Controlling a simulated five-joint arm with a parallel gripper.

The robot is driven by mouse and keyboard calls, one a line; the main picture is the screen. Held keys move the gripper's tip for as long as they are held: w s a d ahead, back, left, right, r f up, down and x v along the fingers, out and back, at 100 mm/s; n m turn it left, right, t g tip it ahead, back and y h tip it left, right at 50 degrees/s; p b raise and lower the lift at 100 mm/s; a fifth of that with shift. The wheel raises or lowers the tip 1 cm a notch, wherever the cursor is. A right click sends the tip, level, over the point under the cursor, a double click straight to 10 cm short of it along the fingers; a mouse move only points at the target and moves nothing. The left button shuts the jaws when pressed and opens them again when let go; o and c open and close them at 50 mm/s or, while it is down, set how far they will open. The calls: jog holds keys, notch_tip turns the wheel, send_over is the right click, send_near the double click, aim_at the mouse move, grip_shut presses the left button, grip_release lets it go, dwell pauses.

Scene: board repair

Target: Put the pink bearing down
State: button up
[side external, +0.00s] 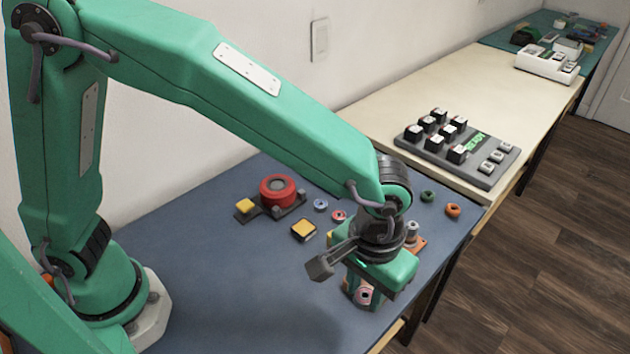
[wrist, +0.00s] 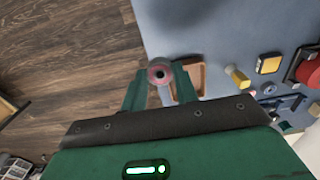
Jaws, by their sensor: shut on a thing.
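The pink bearing (side external: 364,295) is a small ring with a dark hole, held low at the end of my gripper (side external: 362,288) near the front edge of the blue table. In the wrist view the bearing (wrist: 158,73) sits between the two green fingers of my gripper (wrist: 158,85), which is shut on it. A grey, pale shape shows just below the ring there; I cannot tell what it belongs to. Whether the bearing touches the table cannot be told.
A silver peg (side external: 412,228) stands behind my gripper. The table's left front is clear.

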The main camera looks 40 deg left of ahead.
jog(key=w+a+f, duration=0.1)
jog(key=w+f, duration=0.1)
jog(key=w, duration=0.1)
jog(key=w+a+f, duration=0.1)
jog(key=w+f, duration=0.1)
jog(key=w, duration=0.1)
jog(key=w+a+f, duration=0.2)
jog(key=w, duration=0.1)
jog(key=shift+w+f, duration=0.1)
jog(key=shift+w, duration=0.2)
jog(key=shift+f, duration=0.1)
jog(key=shift+f, duration=1.9)
jog(key=shift+f, duration=0.1)
jog(key=o, duration=0.6)
notch_tip(320, 180, up, 12)
